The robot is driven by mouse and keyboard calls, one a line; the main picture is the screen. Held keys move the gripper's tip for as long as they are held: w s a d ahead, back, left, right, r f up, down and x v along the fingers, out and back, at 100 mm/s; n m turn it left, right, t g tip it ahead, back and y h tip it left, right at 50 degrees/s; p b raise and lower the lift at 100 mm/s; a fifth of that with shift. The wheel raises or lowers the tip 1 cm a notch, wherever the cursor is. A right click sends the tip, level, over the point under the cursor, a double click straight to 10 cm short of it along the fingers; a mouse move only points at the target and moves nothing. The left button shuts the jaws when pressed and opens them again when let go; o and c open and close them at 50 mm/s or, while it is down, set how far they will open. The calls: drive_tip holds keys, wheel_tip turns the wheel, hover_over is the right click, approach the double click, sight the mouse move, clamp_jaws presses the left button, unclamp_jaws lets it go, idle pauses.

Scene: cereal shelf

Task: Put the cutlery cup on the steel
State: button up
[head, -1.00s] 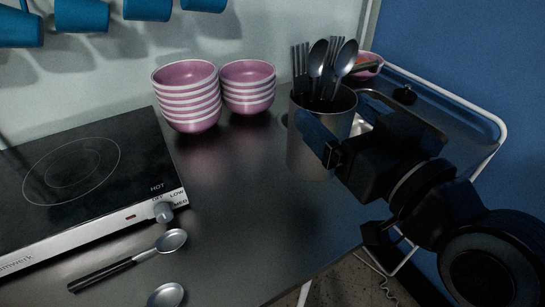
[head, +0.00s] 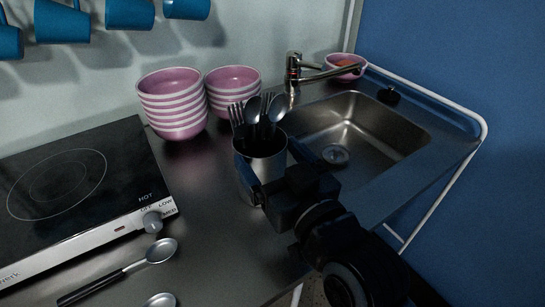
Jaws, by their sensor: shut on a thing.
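The cutlery cup (head: 262,168) is a grey metal cylinder with dark-handled forks and spoons standing in it. It is upright, left of the sink and in front of the pink bowls in the head view. My gripper (head: 274,168) is shut on the cup, with one finger on each side of it. The gripper body hides the cup's lower right part, and I cannot tell whether its base touches the counter. The steel sink (head: 372,122) with its steel surround lies just right of and behind the cup.
Two stacks of pink bowls (head: 172,105) stand behind the cup. A tap (head: 295,72) and a small pink bowl (head: 347,66) are behind the sink. Blue mugs (head: 130,13) hang above.

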drive_tip(key=o, duration=1.1)
drive_tip(key=shift+f, duration=0.1)
drive_tip(key=shift+r, duration=0.25)
drive_tip(key=b+v, duration=0.2)
drive_tip(key=v, duration=1)
